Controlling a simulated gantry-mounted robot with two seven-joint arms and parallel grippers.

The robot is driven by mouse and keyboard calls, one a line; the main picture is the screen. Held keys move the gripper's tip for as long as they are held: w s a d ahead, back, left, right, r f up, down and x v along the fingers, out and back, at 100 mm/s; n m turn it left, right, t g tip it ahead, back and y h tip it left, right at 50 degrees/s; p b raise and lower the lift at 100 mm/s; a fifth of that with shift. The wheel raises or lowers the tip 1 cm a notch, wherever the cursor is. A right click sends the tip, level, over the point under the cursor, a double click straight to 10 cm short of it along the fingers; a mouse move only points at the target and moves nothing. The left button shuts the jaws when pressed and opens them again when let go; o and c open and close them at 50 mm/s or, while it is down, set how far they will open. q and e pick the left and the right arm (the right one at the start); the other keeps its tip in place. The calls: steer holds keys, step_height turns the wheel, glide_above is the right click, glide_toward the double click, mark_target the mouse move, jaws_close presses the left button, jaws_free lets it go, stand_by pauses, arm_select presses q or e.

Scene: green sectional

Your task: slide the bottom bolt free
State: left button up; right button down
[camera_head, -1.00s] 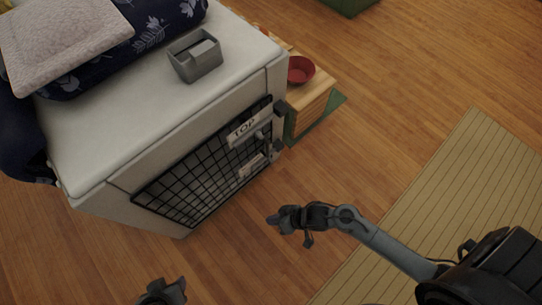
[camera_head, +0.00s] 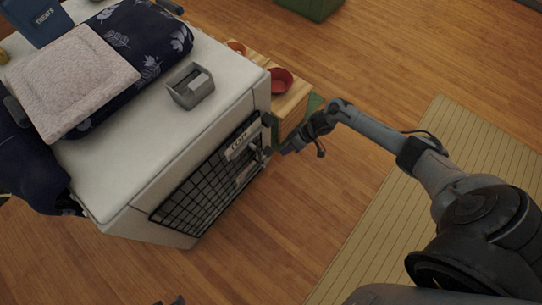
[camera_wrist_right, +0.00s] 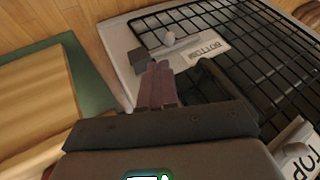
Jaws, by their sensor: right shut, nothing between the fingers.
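A white crate (camera_head: 190,120) has a black wire door (camera_head: 195,195) on its front. In the right wrist view, the label BOTTOM (camera_wrist_right: 203,52) sits on the door, with the pale knob of the bottom bolt (camera_wrist_right: 168,38) beside it and a dark bracket (camera_wrist_right: 139,58) at the frame. My right gripper (camera_head: 284,149) is beside the door's right edge. In the wrist view its fingers (camera_wrist_right: 159,72) are shut and empty, just short of the knob and apparently apart from it. My left gripper (camera_head: 174,301) barely shows at the bottom edge; its fingers are cut off.
A TOP label (camera_head: 238,145) marks the upper bolt, whose knob (camera_wrist_right: 296,151) shows in the wrist view. A grey holder (camera_head: 190,87) and folded bedding (camera_head: 130,45) lie on the crate. A wooden stand (camera_head: 292,107) with a red bowl (camera_head: 280,79) is behind. Floor in front is clear.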

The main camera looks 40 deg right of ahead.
mark_target(262, 165)
steer(key=shift+a, duration=0.1)
steer(key=shift+f, duration=0.1)
steer(key=b+x, duration=0.7)
steer(key=x, duration=0.3)
stand_by(0.5)
steer(key=shift+s+a+p, duration=0.15)
steer(key=shift+a+p, duration=0.65)
steer(key=shift+a, duration=0.35)
steer(key=shift+s+a+p, duration=0.2)
steer(key=shift+a+p, duration=0.6)
steer(key=shift+a, duration=0.35)
